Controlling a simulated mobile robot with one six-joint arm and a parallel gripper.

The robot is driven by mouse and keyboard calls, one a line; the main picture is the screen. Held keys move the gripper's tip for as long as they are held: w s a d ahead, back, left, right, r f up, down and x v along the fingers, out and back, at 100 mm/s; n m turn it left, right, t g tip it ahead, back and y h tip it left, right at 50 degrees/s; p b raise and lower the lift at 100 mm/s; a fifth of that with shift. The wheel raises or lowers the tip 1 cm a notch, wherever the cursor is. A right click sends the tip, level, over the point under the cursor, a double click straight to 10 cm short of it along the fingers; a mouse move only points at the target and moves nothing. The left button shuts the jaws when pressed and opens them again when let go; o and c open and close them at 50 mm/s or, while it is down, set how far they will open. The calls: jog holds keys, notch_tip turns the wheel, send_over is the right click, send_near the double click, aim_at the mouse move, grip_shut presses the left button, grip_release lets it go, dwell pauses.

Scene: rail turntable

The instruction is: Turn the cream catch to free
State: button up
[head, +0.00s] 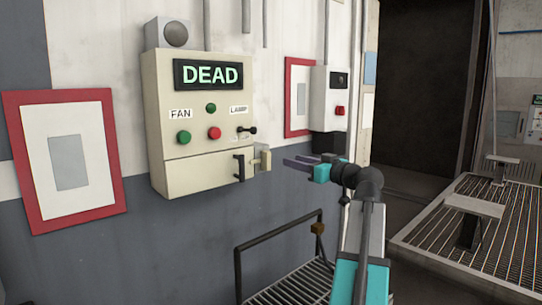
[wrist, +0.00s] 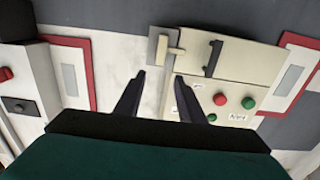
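The cream catch (head: 264,159) is a small upright block on a grey mount at the right edge of the control box's lower panel. It also shows near the top middle of the wrist view (wrist: 175,51), which sees the box upside down. My gripper (head: 291,161) is just to the right of the catch in the head view, fingers towards it. In the wrist view my gripper (wrist: 160,77) has its two dark fingers apart with nothing between them. The catch appears beyond the fingertips, not touched. The black handle (head: 239,168) is beside the catch on the lower panel.
The cream control box (head: 176,122) has a lit display (head: 208,74) reading DEAD, green and red buttons and a black lamp switch (head: 246,130). A white box (head: 331,94) hangs to its right. A dark rail (head: 281,240) stands below.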

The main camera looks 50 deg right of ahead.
aim_at(269, 154)
jog(key=w+p, duration=0.1)
jog(key=w, duration=0.3)
jog(key=w+p, duration=0.1)
jog(key=w, duration=0.3)
jog(key=w+d+p, duration=0.1)
jog(key=w, duration=0.3)
jog(key=shift+w, duration=0.15)
jog(key=shift+a, duration=0.1)
jog(key=shift+c, duration=0.2)
grip_shut()
